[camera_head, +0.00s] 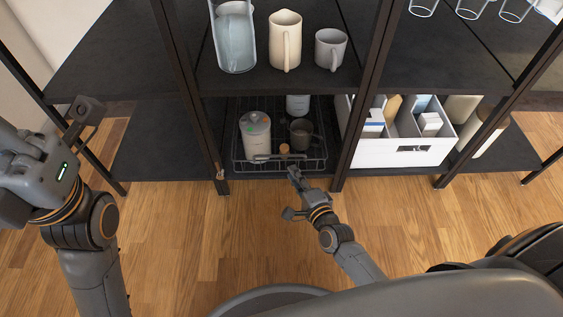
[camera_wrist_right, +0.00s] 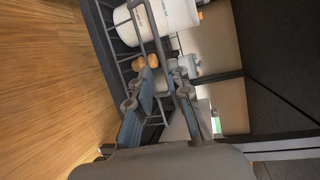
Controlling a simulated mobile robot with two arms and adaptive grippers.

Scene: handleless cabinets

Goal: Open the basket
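The basket is a dark wire basket (camera_head: 321,164) on the lower shelf, with a canister (camera_head: 255,135), a dark mug (camera_head: 301,133) and other items in it. My right gripper (camera_head: 292,171) is at the basket's front, near the middle of its front rim. In the right wrist view, my right gripper's two fingers (camera_wrist_right: 166,74) are apart, and a bar of the wire basket (camera_wrist_right: 158,45) passes between their tips. I cannot tell whether a finger touches the bar. My left gripper (camera_head: 86,112) is at the left, away from the basket; its finger opening is unclear.
Dark shelf posts (camera_head: 358,105) stand on both sides of the basket. A white divided box (camera_head: 400,152) is right of it. A pitcher (camera_head: 234,40) and mugs (camera_head: 285,42) stand on the shelf above. The wooden floor (camera_head: 180,230) in front is clear.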

